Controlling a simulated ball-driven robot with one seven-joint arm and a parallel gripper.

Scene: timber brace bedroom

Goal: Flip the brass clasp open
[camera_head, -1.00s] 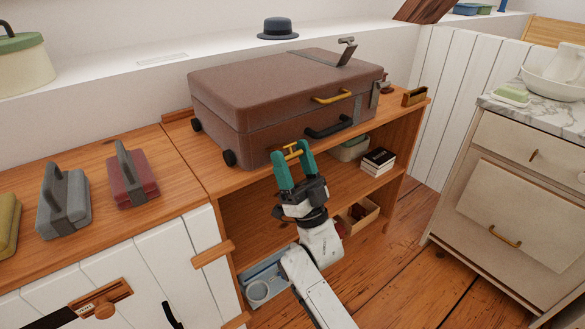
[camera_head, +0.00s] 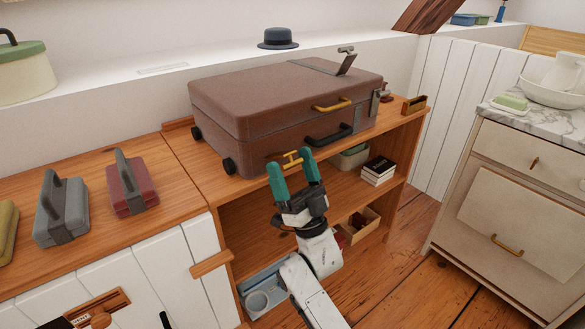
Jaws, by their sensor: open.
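The brown suitcase (camera_head: 260,100) lies flat on the wooden shelf unit, lid down. A small brass piece (camera_head: 291,158), apparently the clasp, shows at the suitcase's lower front; whether it is latched is too small to tell. A larger arched brass bar (camera_head: 332,105) is on the lid's front edge, above a black handle (camera_head: 328,134). My gripper (camera_head: 290,160) has green fingers, open and empty. They appear on either side of the small brass piece in the picture; contact cannot be judged.
Grey (camera_head: 62,210) and red (camera_head: 130,185) handled blocks stand on the left cabinet. A blue-grey hat (camera_head: 278,38) rests on the ledge behind. Open floor lies to the right.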

